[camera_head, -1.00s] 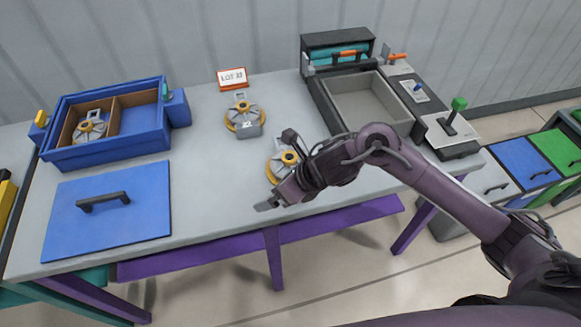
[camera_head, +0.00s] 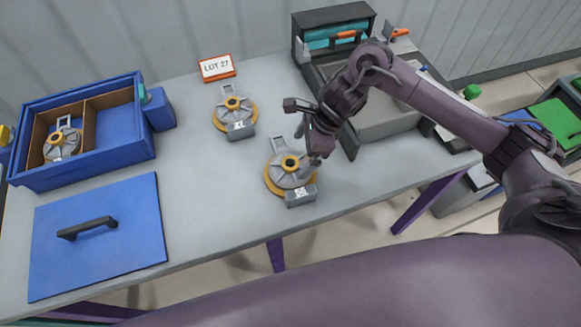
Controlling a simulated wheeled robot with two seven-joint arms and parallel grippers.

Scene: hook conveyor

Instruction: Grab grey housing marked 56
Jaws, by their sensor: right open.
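A grey housing with a yellow ring (camera_head: 289,170) lies at the front middle of the table; the mark on its front block is too small to read. A third housing (camera_head: 62,143) sits in the left compartment of the blue box. My right gripper (camera_head: 307,146) is open and empty, close by the right rear side of the front housing. I cannot tell whether it touches it. My left gripper is not in view.
The blue box (camera_head: 110,165) stands at the back left, with a blue lid (camera_head: 98,238) in front of it. A lot sign (camera_head: 217,68) stands at the back. A grey tray (camera_head: 375,125) is behind my right arm.

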